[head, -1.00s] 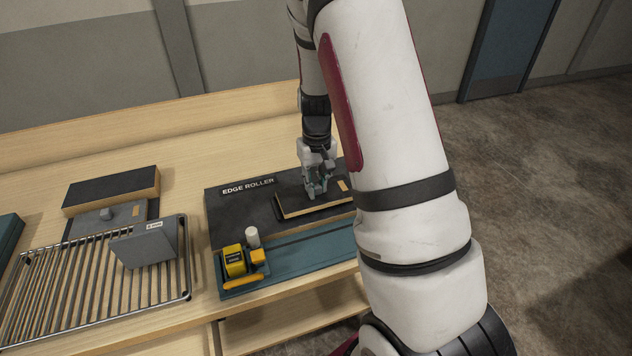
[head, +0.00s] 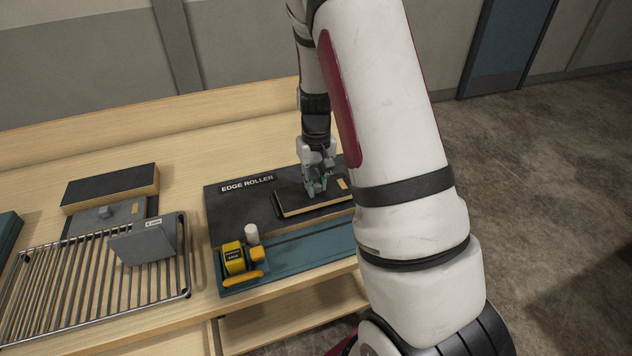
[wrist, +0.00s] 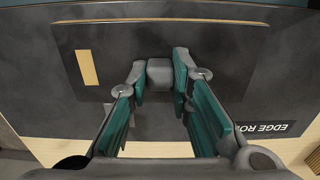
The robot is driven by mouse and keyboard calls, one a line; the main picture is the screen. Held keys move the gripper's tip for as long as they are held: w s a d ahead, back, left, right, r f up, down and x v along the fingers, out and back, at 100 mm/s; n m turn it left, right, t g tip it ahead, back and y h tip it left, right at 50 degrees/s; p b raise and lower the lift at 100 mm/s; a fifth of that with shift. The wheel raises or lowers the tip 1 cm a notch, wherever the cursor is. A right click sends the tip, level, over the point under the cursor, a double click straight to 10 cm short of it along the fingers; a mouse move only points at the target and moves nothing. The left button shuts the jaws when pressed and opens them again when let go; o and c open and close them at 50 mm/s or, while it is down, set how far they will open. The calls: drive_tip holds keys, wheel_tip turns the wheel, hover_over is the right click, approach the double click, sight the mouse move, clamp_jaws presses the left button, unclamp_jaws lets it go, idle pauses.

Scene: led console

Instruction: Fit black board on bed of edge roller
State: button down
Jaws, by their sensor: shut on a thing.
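The black board (head: 293,204) has a dark top, pale wood-coloured edges and a small tan label. It lies on or just above the dark bed of the edge roller (head: 228,213); I cannot tell whether it is fully seated. My gripper (head: 317,190) points down over the board. In the wrist view, my gripper (wrist: 160,76) is shut on a grey block-shaped knob (wrist: 160,71) on the board (wrist: 110,65), with a finger on each side. My arm hides the right end of the board and roller in the head view.
A yellow roller unit (head: 234,258) and a white cylinder (head: 251,233) stand at the bed's front left. A teal strip (head: 310,250) runs along the front. A wire rack (head: 70,285) with a grey bracket (head: 140,245) and another dark-topped block (head: 110,187) are to the left.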

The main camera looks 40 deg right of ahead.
drive_tip(key=shift+f+b, duration=0.3)
drive_tip(key=shift+f, duration=0.6)
idle(0.7)
drive_tip(key=c, duration=1.4)
unclamp_jaws()
drive_tip(key=shift+o, duration=0.2)
drive_tip(key=shift+r, duration=0.15)
wheel_tip(320, 180, up, 12)
